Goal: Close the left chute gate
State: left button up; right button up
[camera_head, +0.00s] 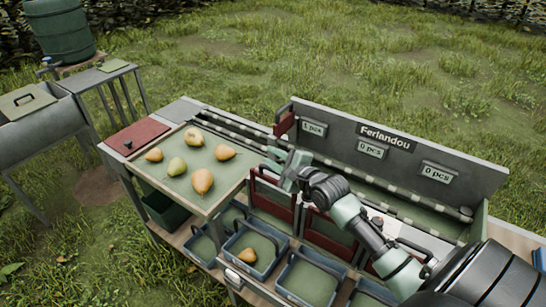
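The left chute gate (271,212) is a dark red frame at the front of the sorting bench, just right of the pear tray. My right gripper (277,162) hangs just above and behind its top edge, with pale green fingers spread apart and nothing seen between them. I cannot tell whether it touches the gate. My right wrist hides part of the area beside it. A middle red gate (328,236) stands to the right; a further one is mostly hidden by my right arm. My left gripper is not in view.
Several pears lie on the raised tray (160,186). Blue crates stand below the gates; one crate (232,251) holds a pear. The sign board (385,140) behind reads 1 pcs, 0 pcs, 0 pcs. A red lid (138,134) lies at the left.

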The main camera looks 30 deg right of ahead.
jog(key=shift+s, duration=0.15)
jog(key=shift+s, duration=0.4)
jog(key=b+v, duration=0.1)
jog(key=v, duration=0.5)
jog(key=shift+s+r, duration=0.25)
jog(key=shift+s, duration=0.1)
